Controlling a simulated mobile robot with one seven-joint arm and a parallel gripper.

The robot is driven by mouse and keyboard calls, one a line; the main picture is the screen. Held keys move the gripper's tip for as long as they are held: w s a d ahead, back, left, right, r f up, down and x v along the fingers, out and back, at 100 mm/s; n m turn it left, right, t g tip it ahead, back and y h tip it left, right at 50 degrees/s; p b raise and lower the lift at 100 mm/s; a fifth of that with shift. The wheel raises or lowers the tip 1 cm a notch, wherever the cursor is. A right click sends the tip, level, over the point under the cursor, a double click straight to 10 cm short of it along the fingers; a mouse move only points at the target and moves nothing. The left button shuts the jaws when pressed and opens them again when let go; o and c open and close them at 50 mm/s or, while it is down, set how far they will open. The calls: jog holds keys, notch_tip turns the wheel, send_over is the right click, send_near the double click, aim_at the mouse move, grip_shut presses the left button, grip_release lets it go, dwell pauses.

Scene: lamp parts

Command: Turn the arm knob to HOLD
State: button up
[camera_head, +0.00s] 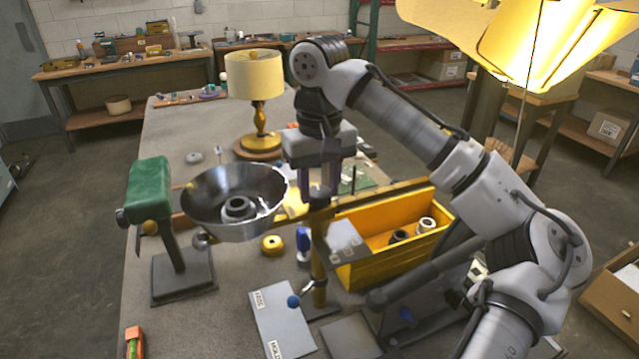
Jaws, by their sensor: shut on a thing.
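My gripper (319,194) points down at the top of the brass post (318,262), where the brass lamp arm (384,192) crosses it. Its jaws are shut on what appears to be the arm knob, which they mostly hide, so I cannot tell its setting. A tilted grey plate (345,238) with small pale labels sits beside the joint; its words are too small to read. A metal bowl-shaped shade (207,216) hangs at the arm's left end. Lower on the post, a lever with a blue ball (293,301) is above a grey plate (284,322) with two labels.
A yellow bin (362,274) with round parts stands right of the post. A green-topped stand (180,276) is at the left, and a yellow-shaded lamp (255,85) is behind. The table's left part has bare room.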

aim_at(319, 192)
dwell(0.3)
jog(key=o, duration=1)
notch_tip(319, 192, up, 14)
jog(key=shift+f, duration=0.1)
dwell(0.3)
